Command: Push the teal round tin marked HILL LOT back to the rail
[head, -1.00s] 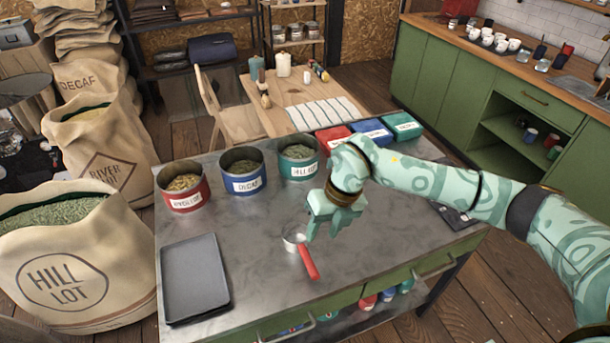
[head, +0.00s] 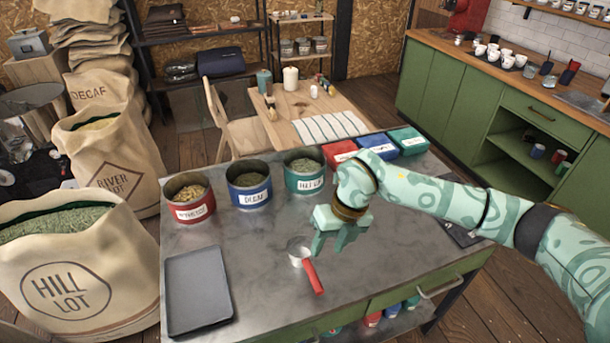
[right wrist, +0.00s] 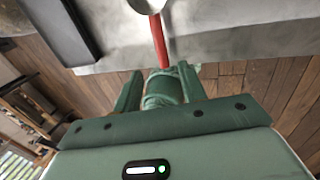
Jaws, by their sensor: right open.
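The teal round tin (head: 304,181) marked HILL LOT stands upright on the metal worktable, rightmost of three round open tins. Its top is open, with greenish beans inside. My right gripper (head: 328,246) is open and empty, in front of the tin on the near side and apart from it. Its fingers point down above the table, close by the scoop. In the right wrist view the open fingers (right wrist: 161,88) show, but not the tin. I cannot clearly make out a rail at the back of the table. My left gripper is not in view.
A blue round tin (head: 249,194) and a red one (head: 189,207) stand left of the teal tin. Red, blue and teal boxes (head: 407,140) stand behind at right. A red-handled scoop (head: 314,277) and a grey tray (head: 197,290) lie in front. The table's middle is clear.

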